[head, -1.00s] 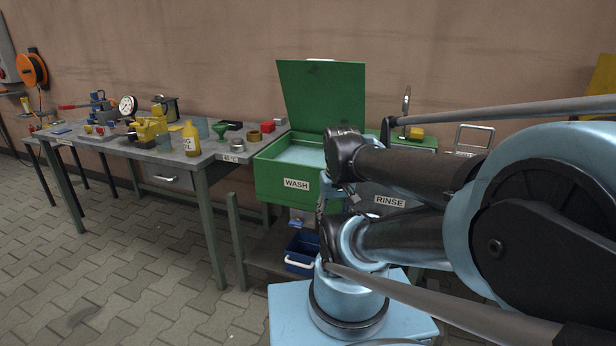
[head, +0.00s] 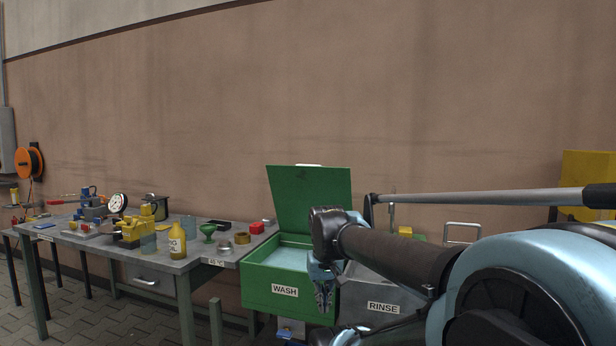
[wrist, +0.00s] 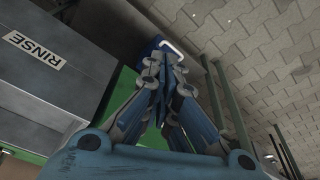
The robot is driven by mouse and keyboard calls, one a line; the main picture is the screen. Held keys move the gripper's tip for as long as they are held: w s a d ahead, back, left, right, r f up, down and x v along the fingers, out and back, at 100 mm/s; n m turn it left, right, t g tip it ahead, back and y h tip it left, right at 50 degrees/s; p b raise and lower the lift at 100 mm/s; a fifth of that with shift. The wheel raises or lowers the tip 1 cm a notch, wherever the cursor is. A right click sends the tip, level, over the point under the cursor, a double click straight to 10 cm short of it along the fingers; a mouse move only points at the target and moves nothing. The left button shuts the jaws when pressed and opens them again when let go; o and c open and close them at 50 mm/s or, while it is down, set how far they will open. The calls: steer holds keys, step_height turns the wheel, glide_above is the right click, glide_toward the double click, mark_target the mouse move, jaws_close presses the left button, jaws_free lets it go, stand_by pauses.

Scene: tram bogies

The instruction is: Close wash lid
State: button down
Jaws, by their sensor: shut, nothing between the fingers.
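The green wash lid (head: 308,200) stands open and upright at the back of the green wash tub (head: 262,281) in the head view. The tub bears a WASH label, and its pale blue inside shows. My gripper (head: 323,306) points down in front of the tub's right end, close to the rinse tub, and is apart from the lid. In the wrist view my gripper (wrist: 160,68) shows its fingers together and empty. Part of the tub's right side is hidden behind my arm.
The grey rinse tub (head: 383,293) stands right of the wash tub, partly behind my arm.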

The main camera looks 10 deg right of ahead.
steer(key=w+d+r+m+t+h, duration=0.1)
steer(key=w+d+r+m+t, duration=0.15)
steer(key=w+r, duration=2.05)
steer(key=w+d+r+m+t+h, duration=0.1)
steer(key=w+d+r+m+h, duration=0.2)
steer(key=w+r, duration=2)
steer(key=w+d+f+y, duration=0.1)
steer(key=w+f, duration=0.2)
steer(key=f, duration=0.8)
steer(key=shift+d+f, duration=0.2)
steer(key=shift+f, duration=0.15)
steer(key=shift+g, duration=0.25)
